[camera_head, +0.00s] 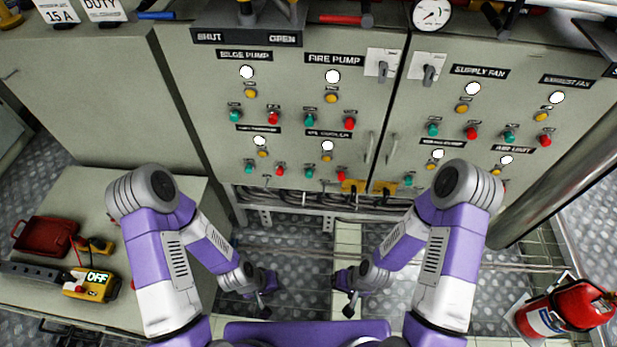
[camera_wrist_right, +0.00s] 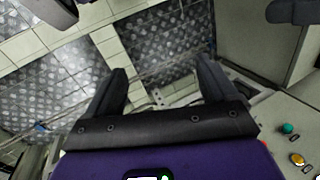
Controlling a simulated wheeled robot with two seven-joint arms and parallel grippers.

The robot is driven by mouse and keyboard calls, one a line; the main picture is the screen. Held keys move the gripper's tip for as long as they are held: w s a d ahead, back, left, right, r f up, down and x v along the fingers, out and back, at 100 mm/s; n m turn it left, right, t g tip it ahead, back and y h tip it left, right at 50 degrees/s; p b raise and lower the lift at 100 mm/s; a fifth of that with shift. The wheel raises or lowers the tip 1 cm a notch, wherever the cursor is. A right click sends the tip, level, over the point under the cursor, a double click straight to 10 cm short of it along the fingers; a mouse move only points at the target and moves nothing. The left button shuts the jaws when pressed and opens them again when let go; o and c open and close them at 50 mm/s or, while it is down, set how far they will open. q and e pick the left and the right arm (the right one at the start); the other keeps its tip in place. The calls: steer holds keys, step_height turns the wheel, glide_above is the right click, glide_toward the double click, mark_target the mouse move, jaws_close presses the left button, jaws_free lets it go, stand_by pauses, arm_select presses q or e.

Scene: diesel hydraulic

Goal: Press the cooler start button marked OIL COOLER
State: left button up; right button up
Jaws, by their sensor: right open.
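The OIL COOLER label (camera_head: 329,134) is on the lower left part of the grey cabinet front. Under it are a white lamp (camera_head: 327,145), a yellow button or lamp (camera_head: 327,156), a green button (camera_head: 310,171) and a red button (camera_head: 341,175). My left gripper (camera_head: 267,293) hangs low before the cabinet, away from the buttons; its jaw opening is unclear. My right gripper (camera_head: 346,294) is also low, below the panel. In the right wrist view its fingers (camera_wrist_right: 160,85) are spread with nothing between them. Neither gripper touches a button.
Similar button groups for BILGE PUMP (camera_head: 245,55), FIRE PUMP (camera_head: 333,60) and SUPPLY FAN (camera_head: 480,71) surround it. A bench (camera_head: 80,190) with a yellow meter (camera_head: 92,285) stands left. A red extinguisher (camera_head: 570,308) is lower right. Pipes run below the cabinet.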

jaws_close()
stand_by(0.3)
stand_by(1.1)
